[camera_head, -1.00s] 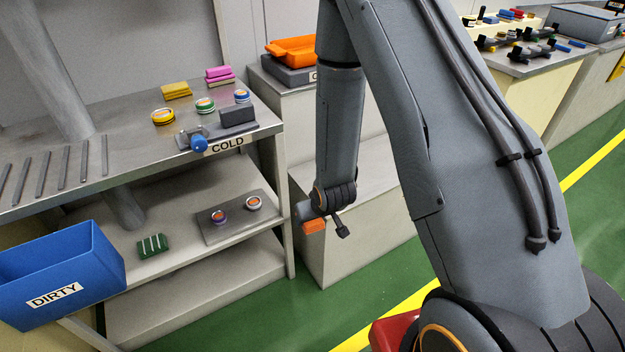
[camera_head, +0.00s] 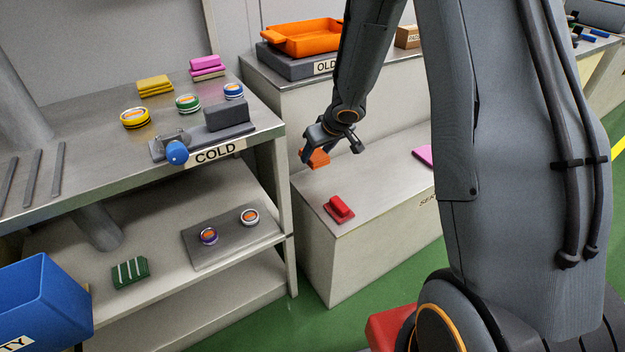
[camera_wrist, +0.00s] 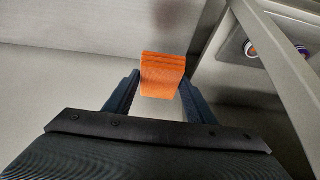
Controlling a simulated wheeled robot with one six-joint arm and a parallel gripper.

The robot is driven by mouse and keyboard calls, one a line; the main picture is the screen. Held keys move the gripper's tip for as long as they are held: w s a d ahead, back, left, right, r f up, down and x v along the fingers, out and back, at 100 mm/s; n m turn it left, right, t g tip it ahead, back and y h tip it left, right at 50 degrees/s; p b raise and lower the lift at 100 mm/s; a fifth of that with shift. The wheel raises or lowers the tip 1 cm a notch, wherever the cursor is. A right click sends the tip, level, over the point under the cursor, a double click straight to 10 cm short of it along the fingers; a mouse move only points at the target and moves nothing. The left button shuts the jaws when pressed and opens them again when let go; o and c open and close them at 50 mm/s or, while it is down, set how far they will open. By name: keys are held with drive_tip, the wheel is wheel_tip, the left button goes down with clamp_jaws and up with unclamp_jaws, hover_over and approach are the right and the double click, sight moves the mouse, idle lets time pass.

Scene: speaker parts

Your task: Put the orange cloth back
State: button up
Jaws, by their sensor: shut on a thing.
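My gripper (camera_head: 322,150) is shut on the folded orange cloth (camera_head: 316,159) in the head view. It holds the cloth above the low grey bench (camera_head: 375,172), near the bench's left end. In the wrist view the orange cloth (camera_wrist: 162,76) sits between the two dark fingers (camera_wrist: 155,92). A pale bench surface shows beyond and below it. I cannot tell the exact height of the cloth above the bench.
A red item (camera_head: 339,209) lies on the low bench, and a pink cloth (camera_head: 424,155) lies further right. Left is the shelf labelled COLD (camera_head: 215,153), with yellow cloths (camera_head: 155,86) and pink cloths (camera_head: 207,67). An orange tray (camera_head: 305,37) stands behind. A blue bin (camera_head: 45,300) is lower left.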

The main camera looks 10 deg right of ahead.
drive_tip(key=shift+w+d, duration=0.1)
drive_tip(key=shift+w, duration=0.1)
wheel_tip(320, 180, down, 7)
drive_tip(key=b, duration=0.6)
drive_tip(key=shift+f+b, duration=0.15)
drive_tip(key=shift+b, duration=0.15)
drive_tip(key=shift+f+b, duration=0.5)
drive_tip(key=shift+f, duration=0.6)
drive_tip(key=shift+f, duration=0.1)
drive_tip(key=shift+f, duration=0.1)
drive_tip(key=o, duration=1.1)
drive_tip(key=shift+b, duration=0.35)
